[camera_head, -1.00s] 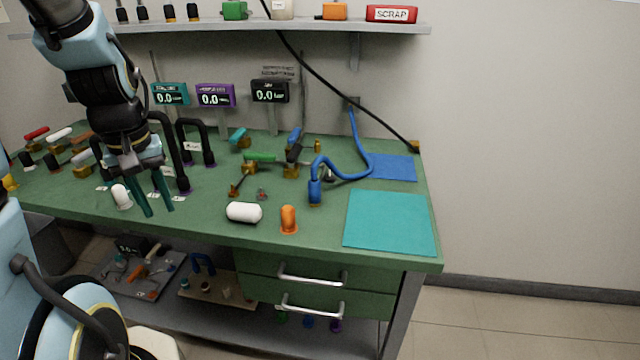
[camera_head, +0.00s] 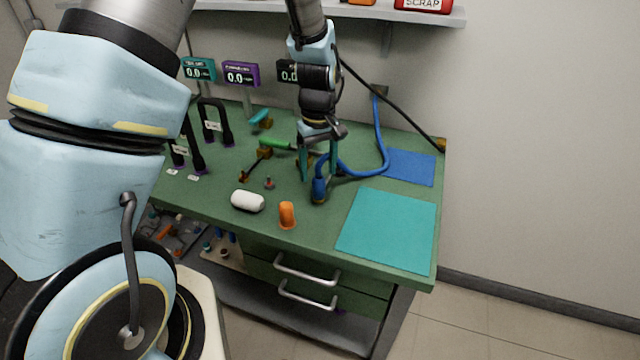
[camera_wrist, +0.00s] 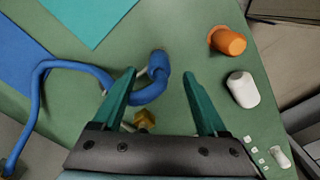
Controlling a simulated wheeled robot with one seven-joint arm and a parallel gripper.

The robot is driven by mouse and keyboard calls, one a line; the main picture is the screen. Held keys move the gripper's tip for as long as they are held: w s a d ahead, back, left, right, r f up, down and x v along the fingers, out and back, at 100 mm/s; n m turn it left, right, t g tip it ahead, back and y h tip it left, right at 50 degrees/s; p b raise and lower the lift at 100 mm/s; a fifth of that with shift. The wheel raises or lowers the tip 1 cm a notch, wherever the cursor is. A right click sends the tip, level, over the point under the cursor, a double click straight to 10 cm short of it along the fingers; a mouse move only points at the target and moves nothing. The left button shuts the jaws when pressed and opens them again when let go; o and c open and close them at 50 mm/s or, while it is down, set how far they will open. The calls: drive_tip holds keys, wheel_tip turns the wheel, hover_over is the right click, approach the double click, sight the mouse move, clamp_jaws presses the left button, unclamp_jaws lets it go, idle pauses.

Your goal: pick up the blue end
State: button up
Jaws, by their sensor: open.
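The blue end (camera_head: 319,189) is a thick blue plug on a blue hose (camera_head: 384,140) and stands on the green bench. In the wrist view the blue end (camera_wrist: 158,66) lies ahead of my fingers, near the left fingertip, with the hose looping away to the left. My gripper (camera_head: 319,177) points down over the bench beside the blue end. Its two teal fingers are apart with nothing held between them, as the wrist view also shows (camera_wrist: 160,86). In the head view a finger partly overlaps the blue end; whether they touch cannot be told.
An orange piece (camera_head: 287,215) and a white capsule (camera_head: 248,201) lie toward the front edge. A teal mat (camera_head: 388,230) and a blue mat (camera_head: 410,167) are at the right. A brass block (camera_wrist: 145,118) shows near my fingers. A black cable (camera_head: 395,107) hangs behind.

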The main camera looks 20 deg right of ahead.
sight(319, 177)
drive_tip(key=shift+f+p, duration=1.25)
drive_tip(key=shift+f, duration=1.55)
clamp_jaws()
